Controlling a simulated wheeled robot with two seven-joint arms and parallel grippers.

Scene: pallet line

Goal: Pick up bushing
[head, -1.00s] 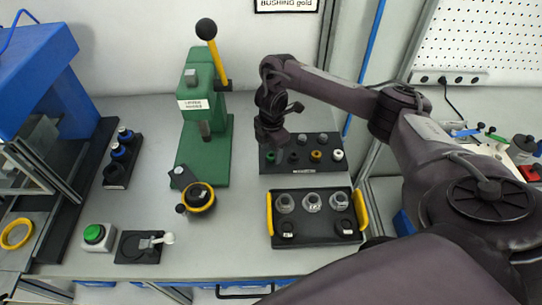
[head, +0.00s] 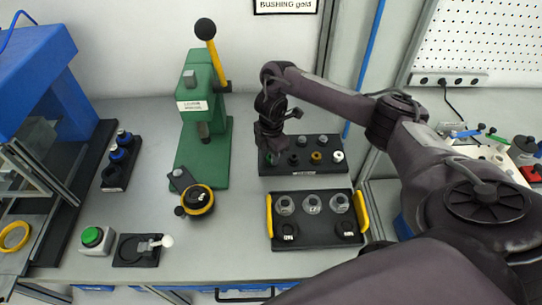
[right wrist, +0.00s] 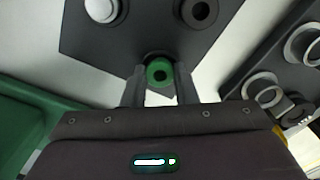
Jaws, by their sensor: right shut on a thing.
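My right gripper (head: 268,150) is down at the left end of a black rack (head: 328,168). In the right wrist view its two fingers (right wrist: 159,74) are shut on a green bushing (right wrist: 158,69), one finger on each side. The bushing is at the rack's edge (right wrist: 125,42); I cannot tell whether it is clear of its seat. In the head view the gripper largely hides it. A dark bushing (head: 293,159), a gold bushing (head: 316,157) and a white bushing (head: 338,156) stand in the same row. My left gripper is not in view.
A green press (head: 205,125) stands left of the rack. A black tray with yellow handles (head: 268,212) holding round parts lies in front. A green button (head: 92,236) and a small black fixture (head: 128,258) are at front left. Bare table lies between.

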